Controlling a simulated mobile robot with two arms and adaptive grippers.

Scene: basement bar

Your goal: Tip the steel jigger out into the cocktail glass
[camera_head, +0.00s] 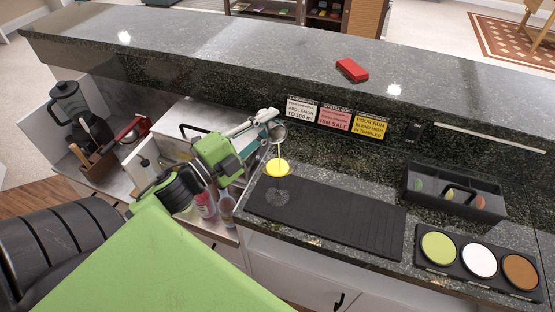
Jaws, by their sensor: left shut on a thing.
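My left gripper (266,122) reaches in from the left over the counter and is shut on the steel jigger (278,133). The jigger is held tilted above the cocktail glass, with a thin yellow stream falling from it. The clear cocktail glass (278,168) stands below, near the left end of the black bar mat (330,217). Yellow liquid shows in its bowl, and its faint round foot rests on the mat. The inside of the jigger is hard to make out. My right gripper is not in view.
Three small signs (334,116) stand behind the mat. A black divided caddy (455,190) and a tray of three round dishes (480,260) are at the right. Bottles (205,205) stand in the well below my left arm. A red box (352,69) lies on the raised ledge.

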